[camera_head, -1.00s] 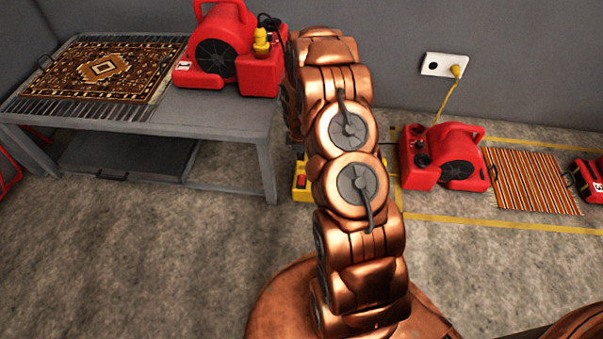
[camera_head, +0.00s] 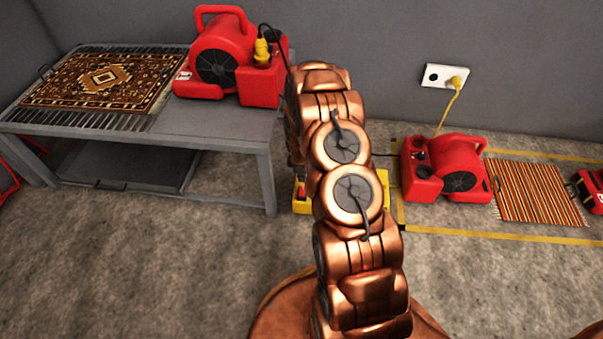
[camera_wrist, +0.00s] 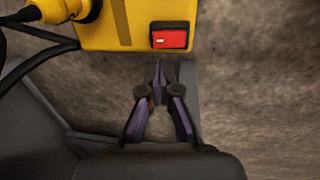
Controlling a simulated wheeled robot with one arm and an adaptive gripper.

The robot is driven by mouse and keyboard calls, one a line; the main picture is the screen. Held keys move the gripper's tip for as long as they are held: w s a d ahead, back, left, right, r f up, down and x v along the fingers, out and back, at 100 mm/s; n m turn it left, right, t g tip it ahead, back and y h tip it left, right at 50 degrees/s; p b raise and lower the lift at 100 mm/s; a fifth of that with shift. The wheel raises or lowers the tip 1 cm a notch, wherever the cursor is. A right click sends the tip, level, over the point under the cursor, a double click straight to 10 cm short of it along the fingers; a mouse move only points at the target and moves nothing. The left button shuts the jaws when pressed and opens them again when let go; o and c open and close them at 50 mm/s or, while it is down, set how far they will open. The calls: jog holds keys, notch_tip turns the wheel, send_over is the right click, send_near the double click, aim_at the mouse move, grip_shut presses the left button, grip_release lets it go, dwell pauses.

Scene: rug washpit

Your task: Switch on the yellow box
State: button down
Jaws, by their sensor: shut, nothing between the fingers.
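The yellow box (camera_head: 302,203) sits on the floor beside the right leg of the grey table, mostly hidden behind my arm in the head view. In the wrist view the yellow box (camera_wrist: 120,25) fills the top, with a red rocker switch (camera_wrist: 170,36) bearing a white mark on its face. A yellow plug (camera_wrist: 68,10) with a black cable enters its left side. My gripper (camera_wrist: 160,68) is shut and empty, its tips just below the box's lower edge and slightly left of the switch in the picture. I cannot tell whether the tips touch the box.
The grey table (camera_head: 232,135) holds a patterned rug (camera_head: 65,85) and a red blower (camera_head: 220,55). Another red blower (camera_head: 450,165) stands on the floor near a striped rug (camera_head: 540,190). A wall socket (camera_head: 433,75) holds a yellow plug. The floor in front is clear.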

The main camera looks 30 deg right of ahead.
aim_at(302, 188)
jog(key=f, duration=0.2)
jog(key=f+b, duration=0.1)
jog(key=f, duration=0.1)
jog(key=f+b, duration=0.1)
jog(key=f, duration=0.1)
jog(key=shift+w+d+f, duration=0.25)
jog(key=shift+f, duration=0.05)
jog(key=shift+w, duration=0.1)
